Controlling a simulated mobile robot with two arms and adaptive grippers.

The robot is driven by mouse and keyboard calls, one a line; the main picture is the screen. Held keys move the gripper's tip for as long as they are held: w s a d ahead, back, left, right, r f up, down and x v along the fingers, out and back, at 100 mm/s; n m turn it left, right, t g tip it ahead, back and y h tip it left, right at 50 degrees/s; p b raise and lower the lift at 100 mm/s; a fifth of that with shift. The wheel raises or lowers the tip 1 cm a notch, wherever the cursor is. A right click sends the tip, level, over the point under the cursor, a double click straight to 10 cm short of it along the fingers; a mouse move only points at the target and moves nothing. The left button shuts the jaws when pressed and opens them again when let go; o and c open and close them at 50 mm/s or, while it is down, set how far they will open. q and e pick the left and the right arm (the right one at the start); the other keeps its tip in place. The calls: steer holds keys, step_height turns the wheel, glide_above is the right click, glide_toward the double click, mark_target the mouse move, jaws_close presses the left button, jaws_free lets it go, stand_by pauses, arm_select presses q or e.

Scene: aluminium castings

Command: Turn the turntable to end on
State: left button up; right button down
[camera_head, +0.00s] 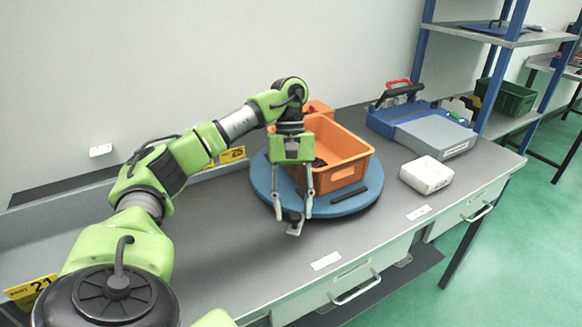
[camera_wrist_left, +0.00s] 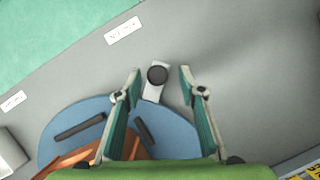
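The turntable (camera_head: 345,207) is a round blue disc on the grey bench, and part of it shows in the left wrist view (camera_wrist_left: 60,130). An orange bin (camera_head: 345,148) stands on it. A small metal tab with a dark round knob (camera_wrist_left: 157,75) sticks out at the disc's front edge; it also shows in the head view (camera_head: 294,228). My left gripper (camera_head: 292,212) points down over this edge. In the left wrist view its fingers (camera_wrist_left: 160,72) are open, one on each side of the tab, with visible gaps. Contact is not visible. My right gripper is not in view.
Dark bars (camera_head: 349,195) lie on the disc. A wall is behind the bench. The bench front left of the turntable is clear.

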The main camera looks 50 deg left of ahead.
arm_select(q)
steer(key=v, duration=1.1)
steer(key=shift+a+r, duration=0.15)
steer(key=shift+a, duration=0.1)
stand_by(0.6)
